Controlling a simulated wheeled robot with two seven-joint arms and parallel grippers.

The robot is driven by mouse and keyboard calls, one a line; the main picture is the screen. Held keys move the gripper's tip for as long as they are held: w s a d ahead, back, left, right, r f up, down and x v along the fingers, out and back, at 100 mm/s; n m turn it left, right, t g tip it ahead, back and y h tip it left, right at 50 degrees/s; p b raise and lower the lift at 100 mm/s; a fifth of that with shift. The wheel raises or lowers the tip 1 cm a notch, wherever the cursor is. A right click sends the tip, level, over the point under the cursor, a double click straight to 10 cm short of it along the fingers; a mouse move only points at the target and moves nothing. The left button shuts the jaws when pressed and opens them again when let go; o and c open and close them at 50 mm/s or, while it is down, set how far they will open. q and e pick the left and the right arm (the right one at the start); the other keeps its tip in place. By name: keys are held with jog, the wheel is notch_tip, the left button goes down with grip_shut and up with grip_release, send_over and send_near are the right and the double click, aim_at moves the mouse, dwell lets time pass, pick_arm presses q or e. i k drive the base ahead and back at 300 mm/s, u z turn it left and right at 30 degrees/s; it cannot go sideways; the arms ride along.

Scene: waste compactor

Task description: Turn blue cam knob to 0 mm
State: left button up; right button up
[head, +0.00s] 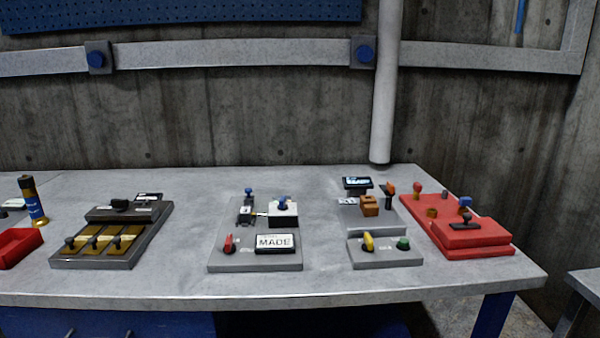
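Three blue knobs show on the workbench (330,290). One blue knob (283,202) stands on a small white box on the middle grey unit (225,258). A second blue knob (248,191) tops a small dark mechanism to its left. I cannot tell which one is the cam knob, and any millimetre scale is too small to read. Neither of my grippers is in view.
The middle unit also has a red knob (229,243) and a "MADE" plate (275,243). A grey unit with yellow (369,241) and green (403,243) knobs stands right of it. Bare bench separates the units.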

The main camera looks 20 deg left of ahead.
aim_at(282, 205)
jog(key=i, duration=0.55)
jog(key=u, duration=0.95)
